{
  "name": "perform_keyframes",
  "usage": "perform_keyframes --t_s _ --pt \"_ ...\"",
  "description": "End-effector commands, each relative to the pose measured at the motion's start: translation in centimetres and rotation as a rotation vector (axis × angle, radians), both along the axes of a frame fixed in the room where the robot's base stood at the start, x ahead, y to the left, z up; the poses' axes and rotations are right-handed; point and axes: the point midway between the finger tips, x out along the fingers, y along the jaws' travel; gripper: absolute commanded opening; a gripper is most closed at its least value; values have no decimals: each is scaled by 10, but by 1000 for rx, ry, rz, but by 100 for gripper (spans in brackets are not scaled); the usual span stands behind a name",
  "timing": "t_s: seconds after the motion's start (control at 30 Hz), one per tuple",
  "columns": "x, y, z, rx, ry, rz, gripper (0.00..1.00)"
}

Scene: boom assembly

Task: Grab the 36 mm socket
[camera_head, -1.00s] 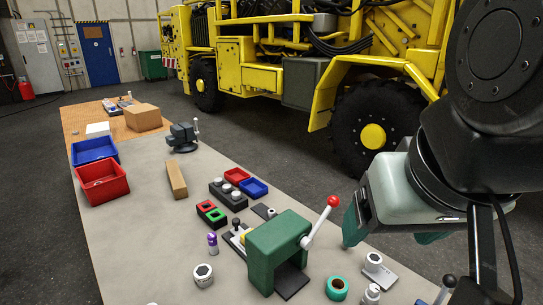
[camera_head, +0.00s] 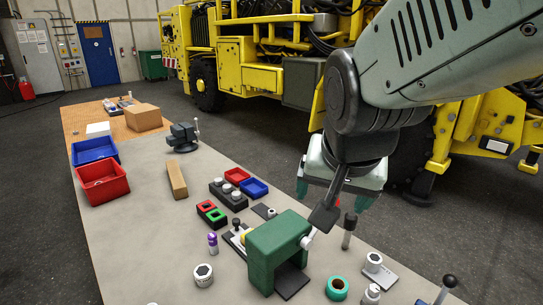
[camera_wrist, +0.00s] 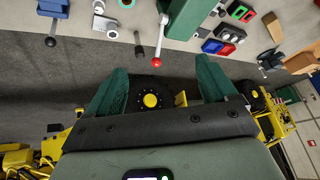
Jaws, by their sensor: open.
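My gripper (camera_head: 332,196) is raised over the bench's right edge, behind the green press, with its fingers spread and nothing between them. In the wrist view my gripper (camera_wrist: 160,68) also shows open, with floor and a vehicle wheel beyond the gap. Several grey sockets stand in a dark block (camera_head: 221,196) on the bench, to the left of my gripper. A larger pale socket-like cylinder (camera_head: 203,275) with a dark opening stands near the front. No size marking is readable, so I cannot tell which is the 36 mm socket.
The green press (camera_head: 272,248) stands between my gripper and the front bench. Its lever's red knob (camera_wrist: 156,62) shows near my fingers in the wrist view. Red (camera_head: 237,174) and blue (camera_head: 254,187) trays lie beside the block.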

Motion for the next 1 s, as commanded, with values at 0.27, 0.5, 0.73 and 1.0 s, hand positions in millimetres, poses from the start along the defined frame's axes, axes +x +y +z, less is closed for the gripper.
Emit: perform_keyframes --t_s 0.27,0.5,0.73,1.0 --pt "87 74 -90 277 34 -188 85" --pt "121 150 -179 621 129 -394 85" --pt "123 212 -254 998 259 -666 85" --pt "105 253 -323 1503 414 -1131 85"
